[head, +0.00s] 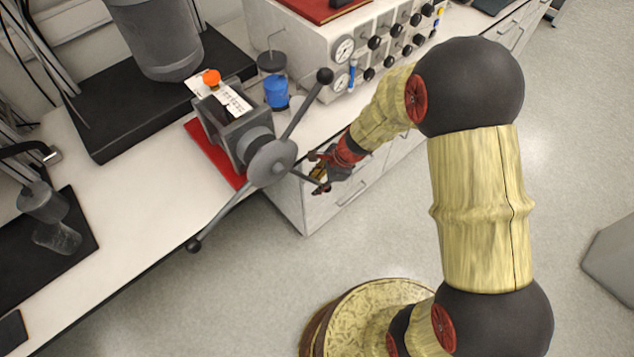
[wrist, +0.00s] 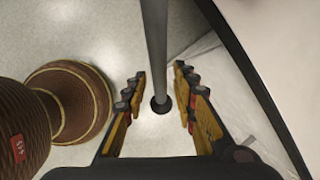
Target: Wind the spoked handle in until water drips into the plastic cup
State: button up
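The spoked handle (head: 271,162) is a grey hub with long arms ending in dark knobs, mounted on a grey press-like body (head: 238,122) at the bench edge. One arm points up right, one down left, and one runs toward my gripper (head: 322,172). In the wrist view a grey spoke (wrist: 155,45) with a dark end knob (wrist: 161,104) lies between the two fingers of my gripper (wrist: 160,92). The fingers stand apart, with gaps on both sides of the spoke. A blue cup-like vessel (head: 276,92) stands behind the press; I cannot tell if it is the plastic cup.
A red mat (head: 217,153) lies under the press. A panel with gauges and knobs (head: 372,47) stands behind. A large grey cylinder (head: 157,40) on a black base and a clear glass vessel (head: 57,238) are to the left. Drawers (head: 345,200) are below the bench; the floor in front is open.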

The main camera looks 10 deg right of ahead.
jog(key=c, duration=0.6)
grip_shut()
